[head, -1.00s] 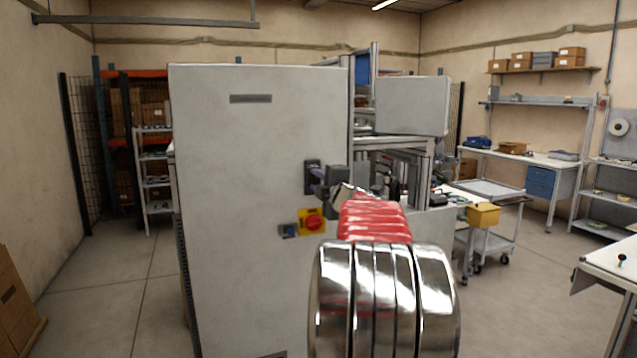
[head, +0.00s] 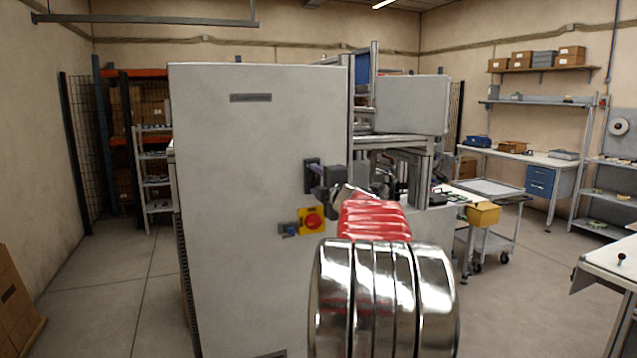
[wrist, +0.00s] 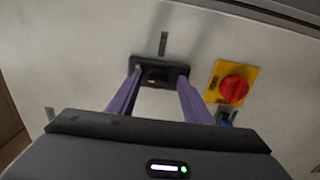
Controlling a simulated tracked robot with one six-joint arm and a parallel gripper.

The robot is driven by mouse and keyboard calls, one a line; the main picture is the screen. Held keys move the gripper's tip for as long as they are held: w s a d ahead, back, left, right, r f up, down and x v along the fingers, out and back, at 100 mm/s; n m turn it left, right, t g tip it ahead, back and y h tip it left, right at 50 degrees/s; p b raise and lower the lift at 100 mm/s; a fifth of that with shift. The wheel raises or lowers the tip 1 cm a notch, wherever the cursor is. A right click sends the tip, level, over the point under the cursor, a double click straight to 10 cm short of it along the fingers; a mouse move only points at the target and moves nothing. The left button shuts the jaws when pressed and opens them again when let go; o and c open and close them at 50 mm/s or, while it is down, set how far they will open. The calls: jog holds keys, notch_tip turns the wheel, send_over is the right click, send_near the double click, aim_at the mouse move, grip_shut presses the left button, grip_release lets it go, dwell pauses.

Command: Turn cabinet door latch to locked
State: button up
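The tall light-grey cabinet door (head: 250,150) stands ahead. Its black latch (head: 311,177) sits near the door's right edge; the latch's dark plate and raised handle also show in the wrist view (wrist: 157,73). My gripper (head: 324,180) is at the latch, partly hiding it in the head view. In the wrist view my gripper's two purple fingers (wrist: 160,82) stand apart, one on each side of the latch handle, with their tips close to the plate. Gaps seem to show beside the handle. Contact and the handle's exact angle are hard to tell.
A red knob on a yellow plate (head: 313,222) sits below the latch, and right of it in the wrist view (wrist: 233,88). A small blue-grey part (head: 289,230) is beside it. A machine frame (head: 405,150) stands right of the door. A cart with a yellow bin (head: 482,214) is farther right.

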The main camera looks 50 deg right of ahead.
jog(key=shift+s+a+r, duration=0.1)
jog(key=shift+s+a, duration=0.15)
jog(key=shift+s, duration=0.2)
jog(key=v, duration=1.2)
jog(key=shift+s+a, duration=0.15)
jog(key=shift+s, duration=0.2)
jog(key=shift+w, duration=0.1)
